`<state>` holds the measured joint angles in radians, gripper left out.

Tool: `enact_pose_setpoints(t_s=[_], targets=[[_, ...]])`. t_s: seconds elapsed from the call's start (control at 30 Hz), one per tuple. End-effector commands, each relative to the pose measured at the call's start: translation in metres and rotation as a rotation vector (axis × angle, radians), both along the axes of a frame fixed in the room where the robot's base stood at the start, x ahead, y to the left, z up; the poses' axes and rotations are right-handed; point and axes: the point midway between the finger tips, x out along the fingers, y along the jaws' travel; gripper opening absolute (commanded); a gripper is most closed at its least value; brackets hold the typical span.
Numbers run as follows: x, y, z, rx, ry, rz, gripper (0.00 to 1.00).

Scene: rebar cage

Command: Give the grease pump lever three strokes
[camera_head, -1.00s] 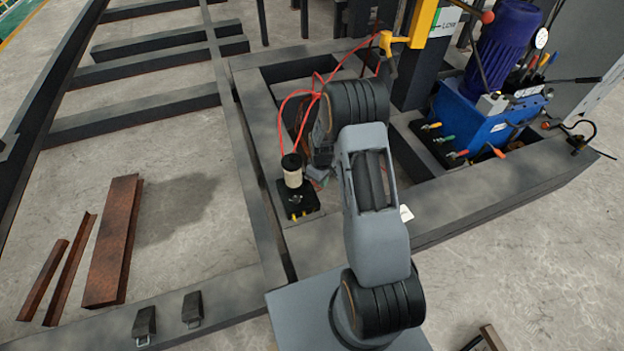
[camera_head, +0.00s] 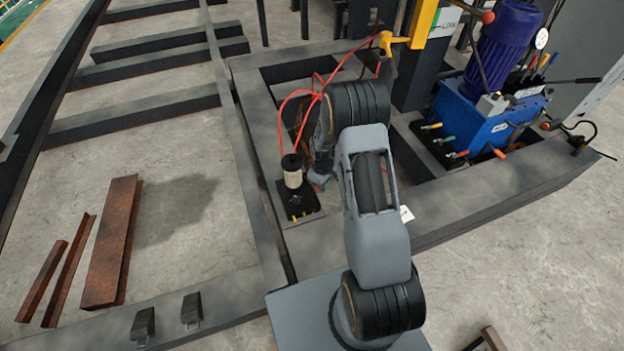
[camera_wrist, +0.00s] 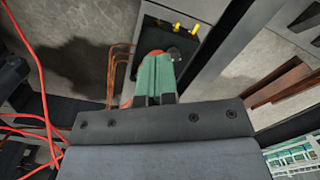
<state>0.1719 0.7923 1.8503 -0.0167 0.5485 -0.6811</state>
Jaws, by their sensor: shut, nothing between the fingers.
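The grease pump (camera_head: 292,180) stands on the frame in the head view, with a pale cylinder, black cap and black base with yellow fittings. In the wrist view its base (camera_wrist: 182,28) shows at the top, with the yellow fittings. My gripper (camera_wrist: 155,62) has its green fingers shut together, with nothing held, near the base. A red rounded part (camera_wrist: 150,53) shows just behind the fingertips; I cannot tell if it is the lever's end, or whether the fingers touch it. In the head view my arm hides most of the gripper and the area right of the pump.
Red hoses (camera_head: 302,94) loop behind the pump and beside my wrist. A blue hydraulic unit (camera_head: 490,118) stands at the right. Rusty steel pieces (camera_head: 112,240) lie on the floor at the left. Dark frame beams surround the pump.

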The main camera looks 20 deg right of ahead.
Motion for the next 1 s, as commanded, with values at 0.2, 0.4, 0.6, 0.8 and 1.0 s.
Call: enact_pose_setpoints(t_s=[0.2, 0.4, 0.6, 0.8, 1.0], targets=[[-0.004, 0.0, -0.007, 0.0, 0.0, 0.0, 0.0], [-0.009, 0.0, -0.011, 0.0, -0.001, 0.0, 0.0], [-0.009, 0.0, -0.011, 0.0, -0.001, 0.0, 0.0], [-0.01, 0.0, -0.014, 0.0, 0.0, 0.0, 0.0], [-0.016, 0.0, -0.022, 0.0, 0.0, 0.0, 0.0]])
